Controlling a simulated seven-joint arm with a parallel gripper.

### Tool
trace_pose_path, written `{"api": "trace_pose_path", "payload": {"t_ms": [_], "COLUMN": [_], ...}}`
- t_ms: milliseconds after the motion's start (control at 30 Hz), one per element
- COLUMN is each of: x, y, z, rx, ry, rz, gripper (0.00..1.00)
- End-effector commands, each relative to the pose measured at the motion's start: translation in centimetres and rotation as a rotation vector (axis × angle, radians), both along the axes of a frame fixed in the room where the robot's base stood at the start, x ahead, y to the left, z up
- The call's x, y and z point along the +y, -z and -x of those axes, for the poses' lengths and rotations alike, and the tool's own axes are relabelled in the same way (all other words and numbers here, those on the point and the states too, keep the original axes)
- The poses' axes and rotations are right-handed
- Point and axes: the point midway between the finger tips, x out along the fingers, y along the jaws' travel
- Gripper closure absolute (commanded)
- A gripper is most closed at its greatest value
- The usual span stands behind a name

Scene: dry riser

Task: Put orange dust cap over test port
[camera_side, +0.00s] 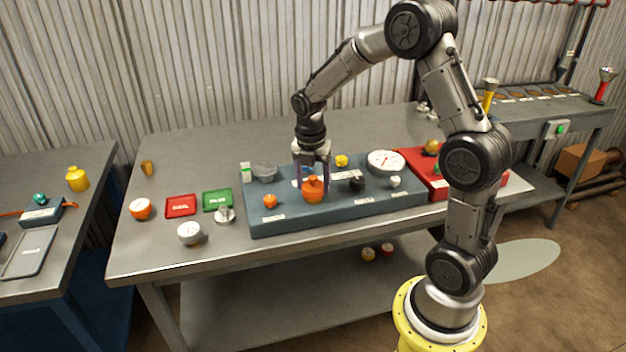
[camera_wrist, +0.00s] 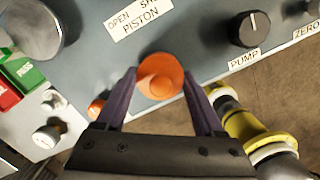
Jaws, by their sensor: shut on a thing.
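The orange dust cap (camera_side: 313,190) is between the fingertips of my gripper (camera_side: 312,184), low over the front of the blue-grey panel (camera_side: 400,202). In the wrist view the orange cap (camera_wrist: 160,77) shows its round top between the two fingers of my gripper (camera_wrist: 160,84), which are shut on it. I cannot tell whether the cap touches the panel. No test port can be made out; anything directly under the cap is hidden. A smaller orange piece (camera_side: 270,201) sits on the panel to the left and is partly behind a finger in the wrist view (camera_wrist: 96,108).
A dial gauge (camera_side: 386,161) and yellow piece (camera_side: 341,161) are behind. Green (camera_side: 217,199) and red (camera_side: 181,206) trays lie left. The table's left back is mostly clear.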

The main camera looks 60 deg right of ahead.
Motion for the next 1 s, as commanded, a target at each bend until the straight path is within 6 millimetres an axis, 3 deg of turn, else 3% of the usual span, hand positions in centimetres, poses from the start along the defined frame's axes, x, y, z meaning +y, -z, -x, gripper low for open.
{"api": "trace_pose_path", "payload": {"t_ms": [33, 67, 233, 567, 767, 1000], "x": [0.0, 0.0, 0.0, 0.0, 0.2, 0.9], "y": [0.0, 0.0, 0.0, -0.6, -3.7, -8.8], "z": [0.0, 0.0, 0.0, -0.1, -0.1, 0.1], "rx": [0.000, 0.000, 0.000, -0.003, -0.007, -0.005], "ry": [0.000, 0.000, 0.000, 0.001, 0.000, -0.001], "rz": [0.000, 0.000, 0.000, 0.001, 0.003, 0.002], "gripper": [0.83, 0.28, 0.00, 0.00, 0.00, 0.00]}}
